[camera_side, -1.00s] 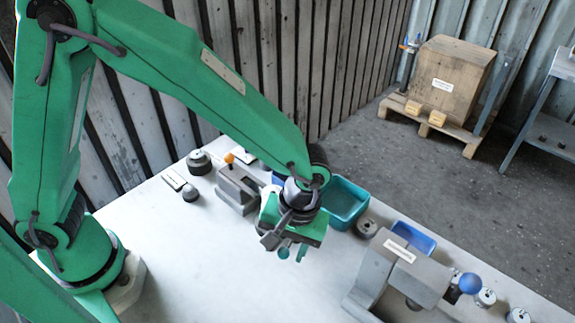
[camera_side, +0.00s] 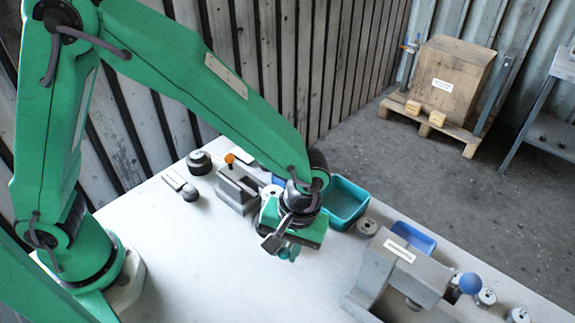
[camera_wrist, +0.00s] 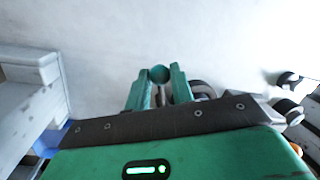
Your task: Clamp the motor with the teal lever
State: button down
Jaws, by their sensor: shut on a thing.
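My gripper (camera_wrist: 159,88) is over the bench, its green fingers shut on a small round teal piece (camera_wrist: 159,74) that looks like the knob of the teal lever. In the side view the fingertips (camera_side: 288,252) are low and close together. The rest of the lever is hidden, and I cannot tell how it is turned. A grey block with an orange knob (camera_side: 236,186) stands left of my gripper. Beside it a pale round part (camera_side: 270,191), perhaps a motor, is partly hidden by my wrist. Rounded parts (camera_wrist: 202,90) show behind the right finger in the wrist view.
A teal bin (camera_side: 347,200) and a blue bin (camera_side: 415,238) lie behind. Several round metal parts (camera_side: 485,297) line the far edge. The front of the bench (camera_side: 220,270) is clear.

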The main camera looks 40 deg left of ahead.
jog(key=shift+d, duration=0.1)
jog(key=shift+w+d+n, duration=0.4)
jog(key=shift+d+n, duration=0.2)
jog(key=shift+n, duration=0.5)
jog(key=shift+w+d+n, duration=0.5)
jog(key=shift+d+n, duration=0.05)
jog(key=shift+n, duration=0.65)
jog(key=shift+w+d+n, duration=0.25)
jog(key=shift+w+n, duration=0.25)
jog(key=shift+n, duration=0.5)
jog(key=shift+w+d+n, duration=0.25)
jog(key=shift+w+n, duration=0.2)
jog(key=shift+n, duration=0.55)
jog(key=c, duration=1.2)
grip_release()
jog(key=shift+r, duration=0.1)
notch_tip(320, 180, up, 8)
jog(key=w+d, duration=0.1)
jog(key=shift+f, duration=0.2)
